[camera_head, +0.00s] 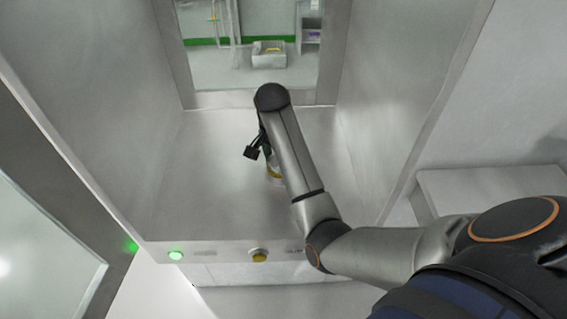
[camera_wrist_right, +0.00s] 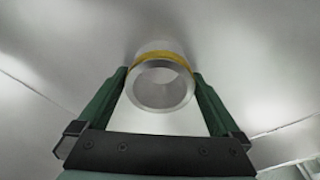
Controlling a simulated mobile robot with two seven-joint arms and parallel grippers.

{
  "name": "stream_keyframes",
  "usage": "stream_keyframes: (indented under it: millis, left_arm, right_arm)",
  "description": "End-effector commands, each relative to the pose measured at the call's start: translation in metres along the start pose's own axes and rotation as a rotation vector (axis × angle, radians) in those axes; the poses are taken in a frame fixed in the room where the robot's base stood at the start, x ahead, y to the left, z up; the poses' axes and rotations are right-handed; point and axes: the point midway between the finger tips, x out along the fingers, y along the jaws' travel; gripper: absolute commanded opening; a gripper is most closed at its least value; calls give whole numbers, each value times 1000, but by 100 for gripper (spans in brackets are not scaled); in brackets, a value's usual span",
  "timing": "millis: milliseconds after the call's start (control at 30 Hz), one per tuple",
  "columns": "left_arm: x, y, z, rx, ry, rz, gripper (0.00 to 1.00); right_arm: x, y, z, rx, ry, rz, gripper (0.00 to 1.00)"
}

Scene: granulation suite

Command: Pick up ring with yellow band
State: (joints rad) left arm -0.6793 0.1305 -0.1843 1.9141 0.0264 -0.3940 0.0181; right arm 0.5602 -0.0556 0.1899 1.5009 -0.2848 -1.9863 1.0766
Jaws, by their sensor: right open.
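The ring with yellow band (camera_wrist_right: 158,98) is a silvery metal ring with a yellow stripe, in the upper middle of the right wrist view. In the head view only a small part of the ring (camera_head: 273,174) shows, partly hidden behind my right arm, on the floor of the steel chamber. My right gripper (camera_wrist_right: 160,80) is open, with its green fingers on either side of the ring. I cannot tell whether the fingers touch it. In the head view the right gripper (camera_head: 262,155) is mostly hidden by the arm. My left gripper is not in view.
The steel chamber (camera_head: 215,190) has walls left and right and a window at the back. The chamber floor left of my arm is clear. Beyond the window stands a bin (camera_head: 268,60).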

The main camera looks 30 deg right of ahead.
Motion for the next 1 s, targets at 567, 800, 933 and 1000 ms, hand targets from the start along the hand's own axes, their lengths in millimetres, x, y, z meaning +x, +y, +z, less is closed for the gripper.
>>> stream_keyframes:
  millis: [567,800,933,1000]
  left_arm:
    - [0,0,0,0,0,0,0]
    - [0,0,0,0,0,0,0]
    - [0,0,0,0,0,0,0]
    - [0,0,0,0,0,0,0]
  right_arm:
    - [1,0,1,0,0,-1,67]
    - [1,0,1,0,0,-1,40]
    - [1,0,1,0,0,-1,26]
    - [1,0,1,0,0,-1,18]
